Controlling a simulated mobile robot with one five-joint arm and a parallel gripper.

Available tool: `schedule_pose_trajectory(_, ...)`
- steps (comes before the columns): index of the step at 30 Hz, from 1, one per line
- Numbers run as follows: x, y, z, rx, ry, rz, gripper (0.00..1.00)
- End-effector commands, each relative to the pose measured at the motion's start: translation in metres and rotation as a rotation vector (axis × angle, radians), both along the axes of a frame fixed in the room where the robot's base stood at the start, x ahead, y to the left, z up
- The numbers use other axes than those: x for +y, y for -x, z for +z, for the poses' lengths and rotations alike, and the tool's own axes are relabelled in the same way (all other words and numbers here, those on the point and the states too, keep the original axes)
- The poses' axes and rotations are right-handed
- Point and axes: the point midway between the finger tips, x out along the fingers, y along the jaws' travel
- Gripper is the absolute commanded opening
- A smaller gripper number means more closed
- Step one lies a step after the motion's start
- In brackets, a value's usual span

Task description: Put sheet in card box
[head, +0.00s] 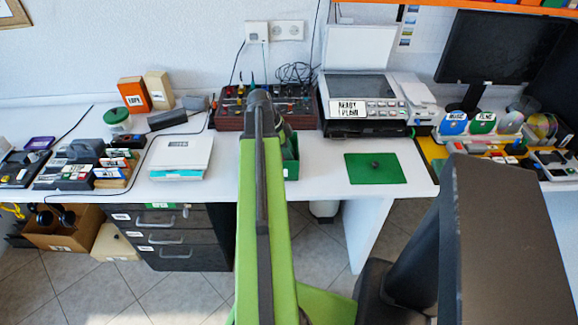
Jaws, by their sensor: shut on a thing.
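My green arm (262,220) rises from the bottom edge to a dark joint (262,100) in front of the desk's back. My gripper is hidden behind the arm, so its fingers and anything between them do not show. I cannot pick out a loose sheet for certain. A brown cardboard box (60,241) stands open at the lower left below the desk, with dark headphones over it. A paler beige box (113,243) stands beside it.
A printer (362,127) with its lid raised stands at the back of the white desk (325,178). A green mat (376,169) lies in front. A white flat box (181,154) and black drawers (170,240) are on the left. Bare desk lies around the mat.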

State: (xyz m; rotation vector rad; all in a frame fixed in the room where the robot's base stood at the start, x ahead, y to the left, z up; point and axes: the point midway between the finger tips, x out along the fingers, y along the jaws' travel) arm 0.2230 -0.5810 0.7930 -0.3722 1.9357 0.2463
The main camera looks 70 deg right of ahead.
Motion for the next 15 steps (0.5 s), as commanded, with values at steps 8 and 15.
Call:
schedule_pose_trajectory(8,-0.0001,0.0003,-0.0201,0.000,0.000,-0.001,0.00)
schedule_pose_trajectory(15,-0.0002,0.0005,-0.0230,0.000,0.000,-0.001,0.36)
